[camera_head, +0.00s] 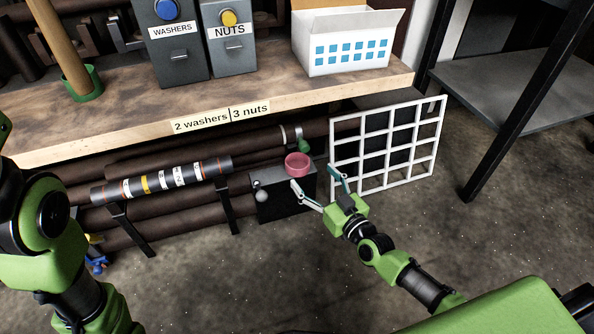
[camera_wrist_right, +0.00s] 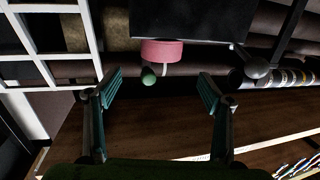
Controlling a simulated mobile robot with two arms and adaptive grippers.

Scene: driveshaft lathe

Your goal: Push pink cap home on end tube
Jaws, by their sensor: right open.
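The pink cap (camera_head: 298,164) is a short, hollow-looking ring at the top of a small dark box (camera_head: 285,207) below the bench. The wrist view shows the cap (camera_wrist_right: 162,52) against the box's edge. I cannot tell whether it sits on a tube end. My right gripper (camera_head: 314,177) is open and empty, its fingers spread just in front of the cap. In the wrist view the cap lies beyond and between the fingertips (camera_wrist_right: 158,80), apart from both. A labelled dark tube (camera_head: 165,180) lies on brackets to the left. My left gripper is out of view.
A white grid rack (camera_head: 388,148) stands close right of my right gripper. The wooden bench (camera_head: 290,98) overhangs behind, with washers (camera_head: 179,50) and nuts (camera_head: 230,48) bins and a white box (camera_head: 345,50). A small green ball (camera_wrist_right: 149,76) is near the cap. The floor in front is clear.

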